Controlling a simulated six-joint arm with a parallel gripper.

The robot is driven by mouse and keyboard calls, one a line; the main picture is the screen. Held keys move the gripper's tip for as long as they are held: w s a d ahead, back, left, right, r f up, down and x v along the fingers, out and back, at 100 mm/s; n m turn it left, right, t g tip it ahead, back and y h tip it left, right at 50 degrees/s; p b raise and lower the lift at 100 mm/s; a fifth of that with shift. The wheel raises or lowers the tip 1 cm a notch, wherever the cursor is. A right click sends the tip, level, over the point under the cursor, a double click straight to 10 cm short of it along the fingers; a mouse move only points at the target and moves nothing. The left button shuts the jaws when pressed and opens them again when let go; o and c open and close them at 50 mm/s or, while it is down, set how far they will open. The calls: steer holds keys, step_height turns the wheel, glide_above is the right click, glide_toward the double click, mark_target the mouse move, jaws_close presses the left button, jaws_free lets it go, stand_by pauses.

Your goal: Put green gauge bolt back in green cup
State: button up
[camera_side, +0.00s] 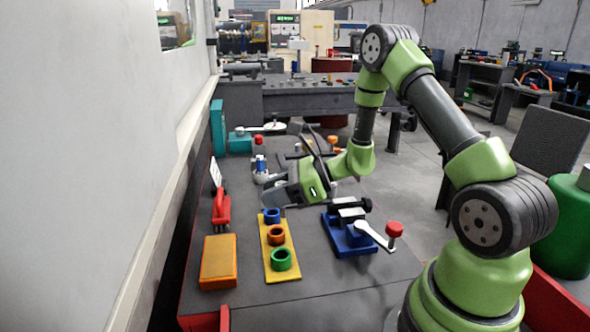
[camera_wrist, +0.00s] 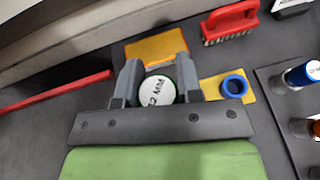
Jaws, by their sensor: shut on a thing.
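My gripper (camera_wrist: 157,82) is shut on the green gauge bolt (camera_wrist: 157,91). The bolt's white top face, marked 12 MM, shows a thin green rim between the two fingers. In the side view my gripper (camera_side: 268,198) is tilted above the far end of the yellow rack, and the bolt cannot be made out there. The green cup (camera_side: 281,260) stands at the near end of the yellow rack (camera_side: 269,283) and looks empty. The wrist view does not show the green cup; my gripper may hide it.
A blue cup (camera_side: 272,216) and an orange cup (camera_side: 276,236) share the rack. An orange box (camera_side: 217,262) and a red brush (camera_side: 221,209) lie left. A blue clamp (camera_side: 347,238) with a red-knobbed handle stands right. Blue (camera_wrist: 304,74) and orange (camera_wrist: 302,128) bolts stand farther off.

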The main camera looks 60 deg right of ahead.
steer(key=a, duration=0.1)
steer(key=s+a+n, duration=0.1)
steer(key=a+g+y, duration=0.1)
steer(key=shift+s+a+r, duration=0.25)
steer(key=shift+s+r, duration=0.05)
steer(key=shift+s, duration=0.1)
glide_above(273, 255)
steer(key=shift+f, duration=2.9)
steer(key=shift+f, duration=1.8)
steer(key=o, duration=1.1)
steer(key=shift+c, duration=0.2)
steer(key=shift+d, duration=0.1)
steer(key=v, duration=1)
